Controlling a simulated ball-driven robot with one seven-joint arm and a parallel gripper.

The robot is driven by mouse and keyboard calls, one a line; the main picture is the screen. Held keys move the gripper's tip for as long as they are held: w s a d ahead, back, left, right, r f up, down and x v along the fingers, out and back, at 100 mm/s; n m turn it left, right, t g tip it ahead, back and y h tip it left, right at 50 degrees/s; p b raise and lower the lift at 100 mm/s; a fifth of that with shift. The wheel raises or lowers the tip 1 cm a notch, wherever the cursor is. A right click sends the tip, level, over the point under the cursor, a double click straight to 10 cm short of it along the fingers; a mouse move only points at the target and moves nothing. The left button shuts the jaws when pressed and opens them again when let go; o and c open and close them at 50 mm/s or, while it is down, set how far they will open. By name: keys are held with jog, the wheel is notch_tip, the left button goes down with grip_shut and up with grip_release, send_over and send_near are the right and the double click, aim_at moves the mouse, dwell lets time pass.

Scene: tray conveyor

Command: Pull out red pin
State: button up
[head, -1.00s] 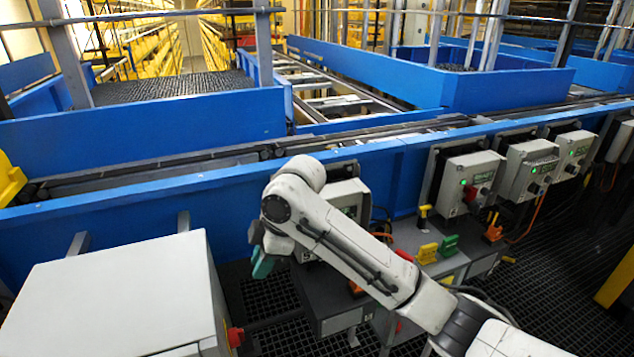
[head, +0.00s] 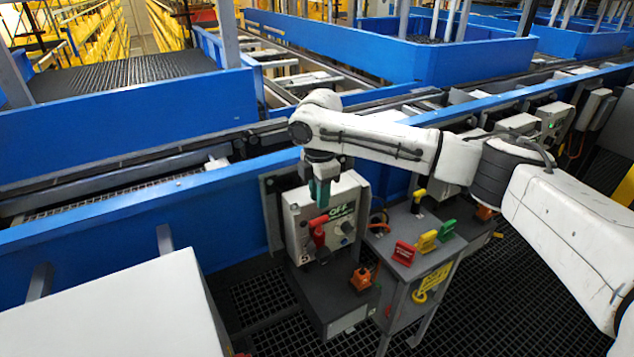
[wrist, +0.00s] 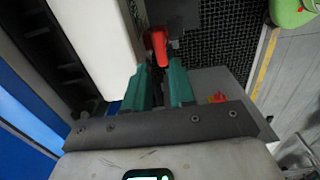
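A red pin-like piece (head: 318,235) sticks out from the front of a light grey control box (head: 345,200) marked OFF. In the wrist view the red piece (wrist: 157,45) shows just beyond my fingertips. My gripper (head: 320,190) has teal fingers and points down in front of the box, just above the red piece. The wrist view shows a dark gap between the fingers (wrist: 158,80), with nothing visibly held. I cannot tell whether a finger touches the red piece; its far end is hidden.
An orange plug (head: 361,279) sits below right of the box. A small stand carries red (head: 404,253), yellow (head: 427,241) and green (head: 446,231) tags. The blue conveyor wall (head: 130,225) runs behind. A white cabinet (head: 110,315) stands at front left.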

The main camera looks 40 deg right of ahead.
aim_at(319, 219)
notch_tip(319, 219, down, 8)
jog(key=shift+r+p, duration=0.2)
jog(key=shift+p, duration=0.25)
jog(key=shift+c, duration=0.4)
grip_shut()
jog(key=shift+r+p, duration=0.35)
jog(key=shift+r, duration=0.05)
jog(key=shift+r, duration=0.3)
jog(key=shift+r+p, duration=2.15)
jog(key=shift+r, duration=0.1)
notch_tip(319, 219, up, 2)
jog(key=shift+r+p, duration=0.1)
jog(key=shift+p, duration=0.95)
jog(key=shift+r, duration=0.85)
